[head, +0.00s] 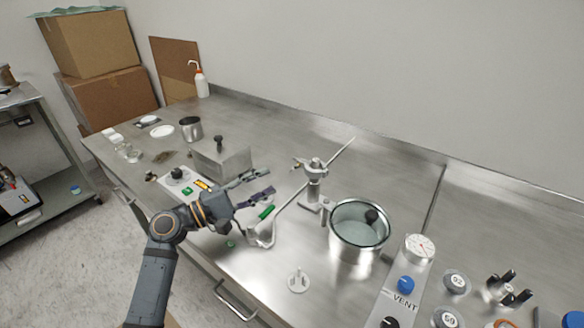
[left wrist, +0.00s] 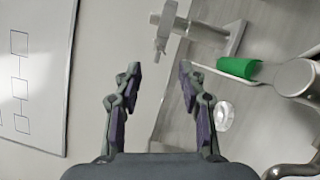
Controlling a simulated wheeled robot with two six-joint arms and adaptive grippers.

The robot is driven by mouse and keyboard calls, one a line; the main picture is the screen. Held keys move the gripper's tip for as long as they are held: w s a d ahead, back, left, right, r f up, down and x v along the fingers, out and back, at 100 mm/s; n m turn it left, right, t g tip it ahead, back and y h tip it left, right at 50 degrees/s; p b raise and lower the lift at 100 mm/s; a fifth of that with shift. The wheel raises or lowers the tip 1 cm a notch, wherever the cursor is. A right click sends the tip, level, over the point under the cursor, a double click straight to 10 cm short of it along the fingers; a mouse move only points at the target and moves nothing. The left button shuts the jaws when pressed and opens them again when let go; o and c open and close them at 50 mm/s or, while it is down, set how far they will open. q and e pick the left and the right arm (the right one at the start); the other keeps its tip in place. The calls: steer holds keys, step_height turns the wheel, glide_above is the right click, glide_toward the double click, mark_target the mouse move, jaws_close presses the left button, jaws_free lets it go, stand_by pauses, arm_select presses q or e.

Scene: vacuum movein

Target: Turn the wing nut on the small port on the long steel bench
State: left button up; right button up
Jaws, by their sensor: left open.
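A small steel port (head: 314,178) stands on the steel bench (head: 262,130), with a thin rod reaching to its upper right. A small metal piece that looks like the wing nut (head: 298,164) sits on its left side. In the left wrist view the port (left wrist: 205,34) is at the top, and the likely wing nut (left wrist: 164,25) hangs at its left, ahead of my fingers. My left gripper (head: 271,180) is open and empty, left of the port and apart from it. Its two fingers also show in the left wrist view (left wrist: 160,68). My right gripper is not in view.
A bent metal tube with a green grip (head: 266,212) lies just below my left gripper. A steel pot (head: 359,236) stands right of the port, near a VENT panel (head: 403,298). A steel block (head: 222,163) stands to the left. The bench behind the port is clear.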

mark_target(295, 168)
arm_select(q)
steer(key=f+p+x, duration=0.1)
steer(key=x, duration=0.7)
steer(key=shift+r, duration=0.5)
steer(key=shift+d, duration=0.1)
steer(key=shift+c, duration=0.2)
